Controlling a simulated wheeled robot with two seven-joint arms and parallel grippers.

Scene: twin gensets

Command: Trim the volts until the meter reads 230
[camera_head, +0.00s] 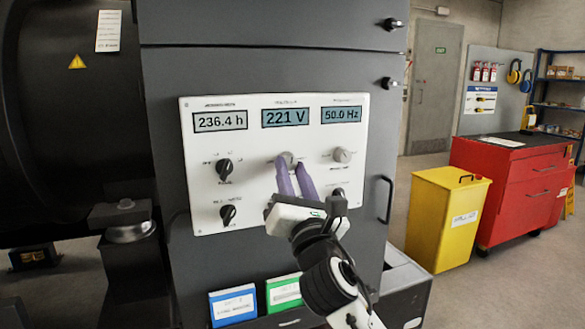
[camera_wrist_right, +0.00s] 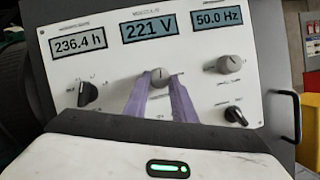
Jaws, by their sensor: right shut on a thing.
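The volt meter (camera_head: 287,117) in the middle of the white control panel (camera_head: 250,160) reads 221 V. It also shows in the right wrist view (camera_wrist_right: 150,27). Below it is a grey round knob (camera_head: 288,157), seen in the right wrist view (camera_wrist_right: 160,76) between the purple fingertips. My right gripper (camera_head: 289,163) is shut on this knob, its fingers reaching up from below. The gripper hides the lower middle of the panel. My left gripper is not in view.
Hour meter (camera_head: 220,122) reads 236.4 h; frequency meter (camera_head: 342,115) reads 50.0 Hz. Another grey knob (camera_head: 342,155) sits right of the held one. Black selectors (camera_head: 224,167) are on the left. A cabinet handle (camera_head: 386,199) stands right of the panel. A yellow bin (camera_head: 445,218) stands farther right.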

